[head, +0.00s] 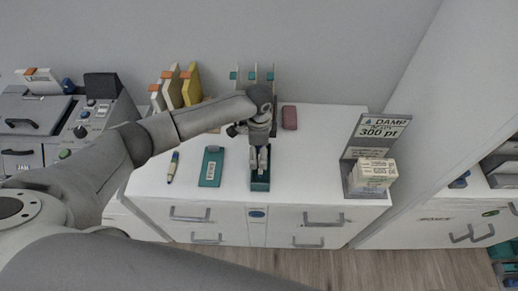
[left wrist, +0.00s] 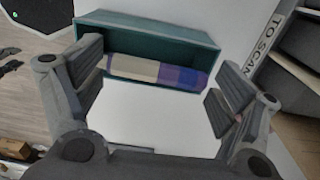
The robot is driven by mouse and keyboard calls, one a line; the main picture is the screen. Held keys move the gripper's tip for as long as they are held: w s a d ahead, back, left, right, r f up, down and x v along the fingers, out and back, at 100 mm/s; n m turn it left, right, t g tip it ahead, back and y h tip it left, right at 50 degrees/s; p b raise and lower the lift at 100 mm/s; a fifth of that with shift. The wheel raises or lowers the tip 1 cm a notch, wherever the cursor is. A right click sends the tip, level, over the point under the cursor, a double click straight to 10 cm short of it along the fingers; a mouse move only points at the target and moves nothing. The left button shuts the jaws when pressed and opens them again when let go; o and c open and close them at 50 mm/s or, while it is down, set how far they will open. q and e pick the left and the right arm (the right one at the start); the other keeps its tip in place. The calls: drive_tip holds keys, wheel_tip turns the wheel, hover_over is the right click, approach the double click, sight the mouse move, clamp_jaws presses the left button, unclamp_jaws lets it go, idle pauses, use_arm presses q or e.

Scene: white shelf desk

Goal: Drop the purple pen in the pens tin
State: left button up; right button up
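A teal open tin (head: 260,185) stands near the front edge of the white desktop, below my left gripper (head: 259,160). The left wrist view shows the tin's teal wall (left wrist: 160,28) close up. In that view a pen with pale and purple sections (left wrist: 160,72) lies lengthwise at the tin's opening and looks to be inside it. How deep it rests cannot be told. My left gripper (left wrist: 157,92) has its fingers spread wide, with white surface between them, and is not closed on the pen. My right gripper is not seen.
A blue, white and yellow pen (head: 172,167) and a teal labelled board (head: 211,167) lie left of the tin. A dark red item (head: 289,117) lies behind. A grey sign stand (head: 362,150) with stacked boxes (head: 374,173) stands right; the desktop between is clear.

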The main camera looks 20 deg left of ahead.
use_arm(q)
drive_tip(key=shift+o, duration=0.6)
wheel_tip(320, 180, up, 12)
idle(0.7)
